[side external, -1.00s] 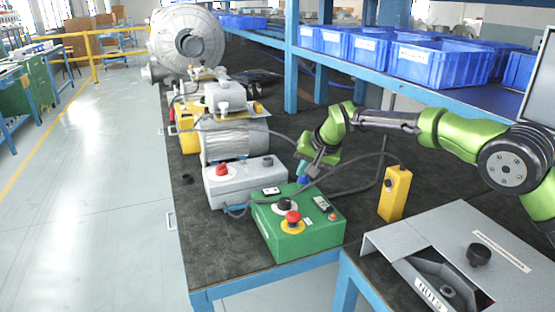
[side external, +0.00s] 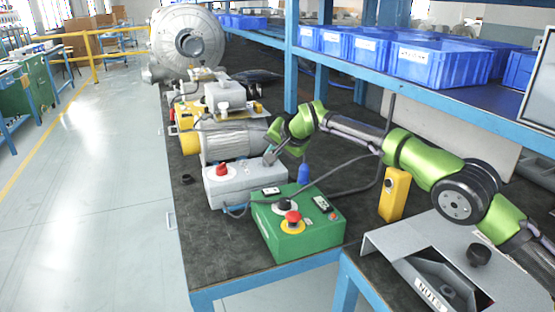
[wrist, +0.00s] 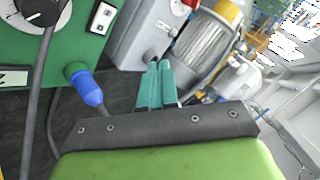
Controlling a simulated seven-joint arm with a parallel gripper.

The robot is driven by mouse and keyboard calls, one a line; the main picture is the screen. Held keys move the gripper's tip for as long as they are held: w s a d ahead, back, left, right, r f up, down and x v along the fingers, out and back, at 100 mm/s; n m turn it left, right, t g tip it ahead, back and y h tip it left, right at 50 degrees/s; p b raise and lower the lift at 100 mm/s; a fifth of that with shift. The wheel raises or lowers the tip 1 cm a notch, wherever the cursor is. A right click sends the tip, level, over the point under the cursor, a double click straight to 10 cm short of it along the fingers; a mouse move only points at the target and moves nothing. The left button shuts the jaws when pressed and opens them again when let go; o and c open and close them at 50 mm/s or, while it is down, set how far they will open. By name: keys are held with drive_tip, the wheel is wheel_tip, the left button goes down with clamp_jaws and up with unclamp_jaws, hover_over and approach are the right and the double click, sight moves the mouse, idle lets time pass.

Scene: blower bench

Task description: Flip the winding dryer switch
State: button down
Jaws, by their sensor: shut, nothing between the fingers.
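A grey box (side external: 238,182) with a red knob (side external: 221,170) stands behind a green control box (side external: 298,232) on the dark bench. The green box carries a small rocker switch (side external: 271,190), a black rotary knob (side external: 285,204) and a red mushroom button (side external: 293,217). No label names the winding dryer legibly. My gripper (side external: 268,157) is shut and empty at the right end of the grey box's top, hiding that part; contact cannot be told. In the wrist view its teal fingers (wrist: 158,66) point toward the grey box (wrist: 140,32), with the rocker switch (wrist: 103,18) to their left.
A motor (side external: 228,141) lies just behind the grey box. A blue plug (side external: 304,173) and dark cable stand at the green box's back. A yellow pendant (side external: 395,193) stands to the right. A shelf with blue bins (side external: 440,62) overhangs the bench's right side.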

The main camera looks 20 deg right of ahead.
sight(270, 192)
drive_tip(key=shift+a+f, duration=0.2)
drive_tip(key=shift+f, duration=1.25)
drive_tip(key=shift+a+f, duration=0.15)
drive_tip(key=shift+f, duration=1.25)
drive_tip(key=shift+a+f, duration=0.2)
drive_tip(key=shift+f, duration=1.25)
drive_tip(key=shift+f, duration=0.1)
drive_tip(key=shift+f, duration=0.3)
drive_tip(key=shift+a+f, duration=0.1)
drive_tip(key=shift+f, duration=0.25)
drive_tip(key=shift+r, duration=0.1)
drive_tip(key=shift+r, duration=0.75)
drive_tip(key=shift+r, duration=0.1)
drive_tip(key=shift+d+r, duration=0.2)
drive_tip(key=shift+r, duration=1)
drive_tip(key=shift+d+r, duration=0.2)
drive_tip(key=shift+r, duration=1)
